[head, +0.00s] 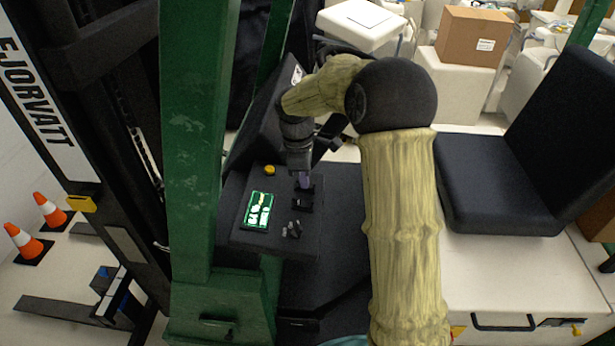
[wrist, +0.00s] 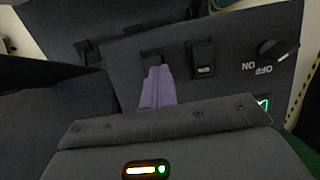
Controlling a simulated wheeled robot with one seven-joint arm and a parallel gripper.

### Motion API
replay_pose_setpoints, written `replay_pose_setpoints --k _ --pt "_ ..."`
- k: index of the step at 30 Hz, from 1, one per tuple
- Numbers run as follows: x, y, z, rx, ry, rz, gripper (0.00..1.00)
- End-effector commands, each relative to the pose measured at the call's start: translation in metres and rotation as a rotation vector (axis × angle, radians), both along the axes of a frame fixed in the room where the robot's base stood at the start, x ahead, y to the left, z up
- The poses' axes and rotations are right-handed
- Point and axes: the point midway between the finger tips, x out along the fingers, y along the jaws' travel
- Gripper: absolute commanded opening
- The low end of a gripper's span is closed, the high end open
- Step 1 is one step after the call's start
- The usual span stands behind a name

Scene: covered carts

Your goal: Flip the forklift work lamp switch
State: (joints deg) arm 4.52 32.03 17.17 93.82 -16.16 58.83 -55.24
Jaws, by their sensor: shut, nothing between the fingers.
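The forklift's dark control panel (head: 240,235) carries a black rocker switch (wrist: 203,58), which also shows in the head view (head: 301,204). A second dark switch or slot (wrist: 152,55) lies left of it in the wrist view, right at my fingertips and partly hidden by them. No label shows which one is the work lamp switch. My gripper (wrist: 157,74) has its purple fingers together with nothing between them. It points down at the panel and also shows in the head view (head: 304,182). I cannot tell whether the fingertips touch the panel.
A rotary knob (wrist: 279,50) marked ON and OFF sits right of the rocker. The panel also has a lit green screen (head: 258,211) and a yellow button (head: 269,170). A green post (head: 200,140) stands left, a black seat (head: 495,180) right.

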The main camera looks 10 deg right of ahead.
Motion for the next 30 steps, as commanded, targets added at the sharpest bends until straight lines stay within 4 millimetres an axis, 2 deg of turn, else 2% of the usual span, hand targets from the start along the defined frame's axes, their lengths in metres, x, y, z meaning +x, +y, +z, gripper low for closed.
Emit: replay_pose_setpoints --k 1,16,30 --pt "-0.002 0.007 0.001 0.010 0.007 0.008 0.00" --pt "0.000 0.004 0.050 0.004 -0.007 0.000 0.00" --pt "0.004 0.017 0.128 0.003 -0.006 0.000 0.00"
